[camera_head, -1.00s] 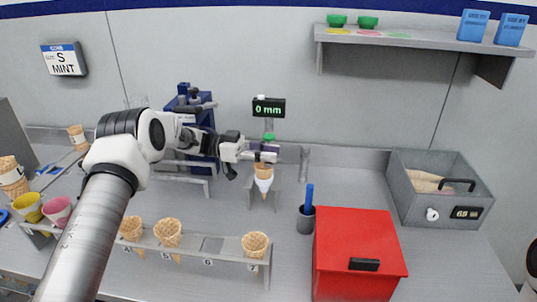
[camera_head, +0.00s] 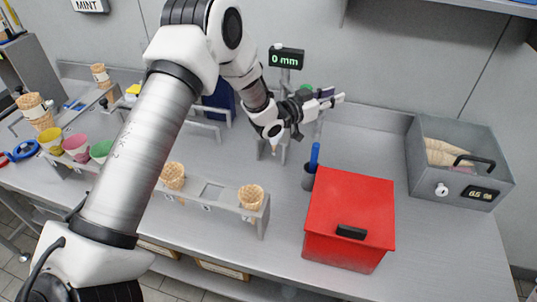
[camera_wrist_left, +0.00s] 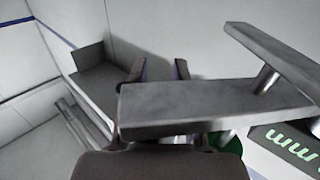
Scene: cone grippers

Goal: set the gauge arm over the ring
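The gauge display (camera_head: 286,57) reads "0 mm" in green at the back of the bench. A green knob (camera_head: 306,88) shows just behind my left gripper. My left gripper (camera_head: 332,97) is right of the gauge post, with its fingers apart and nothing seen between them. In the left wrist view a grey bar (camera_wrist_left: 190,108), probably part of the gauge, crosses in front of the fingers, beside the upside-down display (camera_wrist_left: 292,147). A small stand (camera_head: 263,150) below my wrist has a cone tip (camera_head: 275,151) under it; the ring is mostly hidden. My right gripper is out of view.
A red box (camera_head: 348,215) stands front right, with a dark cup (camera_head: 308,178) holding a blue stick behind it. A grey bin (camera_head: 425,190) with cones is at right. A cone rack (camera_head: 225,204) runs along the front. A shelf (camera_head: 450,8) hangs above right.

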